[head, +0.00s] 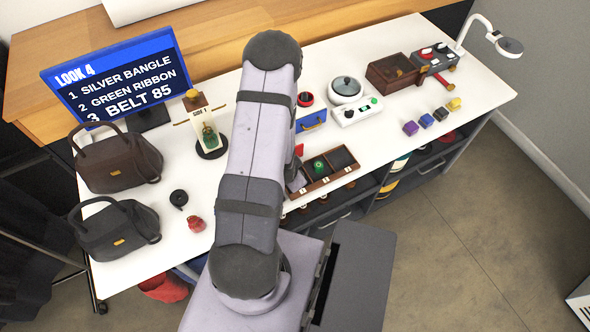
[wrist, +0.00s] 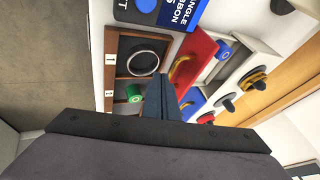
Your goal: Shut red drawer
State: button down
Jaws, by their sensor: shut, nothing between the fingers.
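The red drawer front (wrist: 194,58), with a brass handle, stands out from its white cabinet in the wrist view, so the drawer is open. A blue spool (wrist: 224,50) shows beside the front, seemingly in or over the drawer. In the head view only a small red corner of the drawer (head: 298,149) shows past my arm. My gripper (wrist: 160,80) is shut and empty, its fingertips to the left of the red front and close to it; I cannot tell if they touch. The head view hides my gripper behind my arm.
A blue drawer (head: 312,122) sits beside it. Two handbags (head: 118,160) and a screen are at left.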

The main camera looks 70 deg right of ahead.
jog(key=shift+w+d+f, duration=0.15)
jog(key=shift+w+d, duration=0.15)
jog(key=w+d+b, duration=0.2)
jog(key=w+d, duration=0.5)
jog(key=shift+b, duration=0.4)
jog(key=shift+w+d, duration=0.15)
jog(key=s+a, duration=0.1)
jog(key=s+a+r, duration=0.1)
jog(key=s+a, duration=0.1)
jog(key=shift+s, duration=0.1)
jog(key=b+v, duration=0.1)
jog(key=v, duration=0.9)
jog(key=shift+b, duration=0.3)
